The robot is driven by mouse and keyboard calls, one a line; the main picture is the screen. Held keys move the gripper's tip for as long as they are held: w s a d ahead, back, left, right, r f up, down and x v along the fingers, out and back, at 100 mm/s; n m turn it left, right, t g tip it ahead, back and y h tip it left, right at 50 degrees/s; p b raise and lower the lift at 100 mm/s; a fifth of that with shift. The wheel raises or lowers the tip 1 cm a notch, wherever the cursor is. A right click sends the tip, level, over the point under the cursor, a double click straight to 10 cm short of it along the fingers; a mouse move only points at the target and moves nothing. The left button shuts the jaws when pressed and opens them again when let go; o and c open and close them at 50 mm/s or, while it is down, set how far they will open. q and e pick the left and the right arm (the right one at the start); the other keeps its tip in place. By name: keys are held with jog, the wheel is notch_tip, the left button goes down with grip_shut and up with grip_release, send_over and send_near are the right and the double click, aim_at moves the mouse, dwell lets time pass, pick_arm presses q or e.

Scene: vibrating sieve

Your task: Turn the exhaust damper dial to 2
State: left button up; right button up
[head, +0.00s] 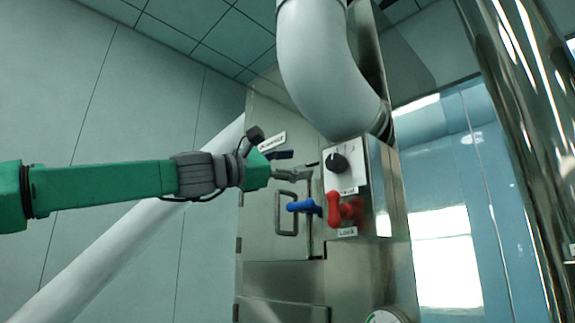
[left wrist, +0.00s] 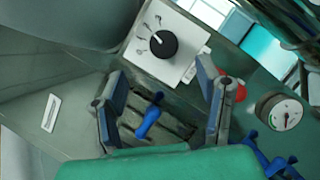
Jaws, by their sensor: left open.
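The exhaust damper dial (head: 337,162) is a round black knob on a white plate (head: 349,178) on the side of the metal cabinet. The dial also shows in the left wrist view (left wrist: 163,45), with several marks around its left side. A small white pointer mark on the knob points up and left there; I cannot read the numbers surely. My left gripper (head: 306,171) is just left of the dial in the head view. In the left wrist view its two fingers (left wrist: 160,72) are spread wide and empty, with the dial beyond the tips. My right gripper is not in view.
A blue handle (head: 304,206) and a red handle (head: 345,211) sit below the dial, close to my left gripper. A thick grey pipe (head: 322,75) curves down above it. A round gauge (left wrist: 283,115) is at the right in the left wrist view.

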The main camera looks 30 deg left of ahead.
pick_arm(q)
jog(key=shift+v, duration=0.9)
jog(key=shift+d, duration=0.3)
